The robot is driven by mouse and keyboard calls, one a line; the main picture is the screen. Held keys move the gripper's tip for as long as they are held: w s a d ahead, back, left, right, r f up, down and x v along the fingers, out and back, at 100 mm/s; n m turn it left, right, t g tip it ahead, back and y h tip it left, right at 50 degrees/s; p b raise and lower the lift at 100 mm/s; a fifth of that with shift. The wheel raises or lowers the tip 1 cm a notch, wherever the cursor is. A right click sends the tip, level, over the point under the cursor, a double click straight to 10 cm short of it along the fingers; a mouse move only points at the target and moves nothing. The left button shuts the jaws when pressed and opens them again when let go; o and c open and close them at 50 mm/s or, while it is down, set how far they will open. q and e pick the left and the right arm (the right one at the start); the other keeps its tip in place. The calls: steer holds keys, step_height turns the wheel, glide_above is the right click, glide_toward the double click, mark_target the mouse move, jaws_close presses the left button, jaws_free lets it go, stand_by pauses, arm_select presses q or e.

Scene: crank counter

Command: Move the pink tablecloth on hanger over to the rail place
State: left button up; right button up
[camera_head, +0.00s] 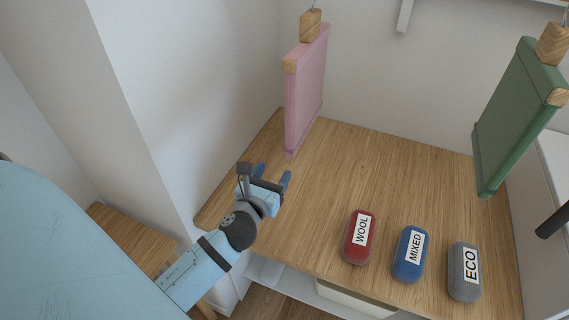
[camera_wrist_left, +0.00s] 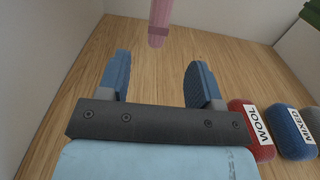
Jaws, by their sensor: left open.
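The pink tablecloth on its hanger (camera_head: 307,92) hangs above the back left of the wooden counter, with a wooden block and hook at its top. Its lower end also shows in the left wrist view (camera_wrist_left: 159,22), ahead of the fingers. My left gripper (camera_head: 273,177) is open and empty over the counter's left part, below and in front of the cloth and apart from it. Its two blue fingers show spread in the left wrist view (camera_wrist_left: 160,82). The rail place cannot be made out for certain. My right gripper is not in view.
A green cloth on a hanger (camera_head: 517,118) hangs at the right. A red WOOL case (camera_head: 359,248), a blue MIXED case (camera_head: 409,268) and a grey ECO case (camera_head: 463,285) lie along the counter's front. The middle of the wooden counter (camera_head: 385,175) is clear. Walls close the left and back.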

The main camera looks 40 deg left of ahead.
arm_select(q)
steer(key=p, duration=0.2)
glide_toward(303, 120)
steer(key=w+a+f, duration=0.1)
steer(key=w, duration=0.1)
steer(key=w+a+f, duration=0.1)
steer(key=w+f, duration=0.1)
steer(key=w+a+f, duration=0.1)
steer(key=w+f, duration=0.1)
steer(key=shift+w, duration=0.1)
jaws_close()
steer(key=shift+r, duration=0.15)
steer(key=shift+r+p, duration=0.95)
steer(key=shift+p, duration=0.25)
steer(key=shift+w, duration=0.1)
steer(key=shift+x, duration=3.4)
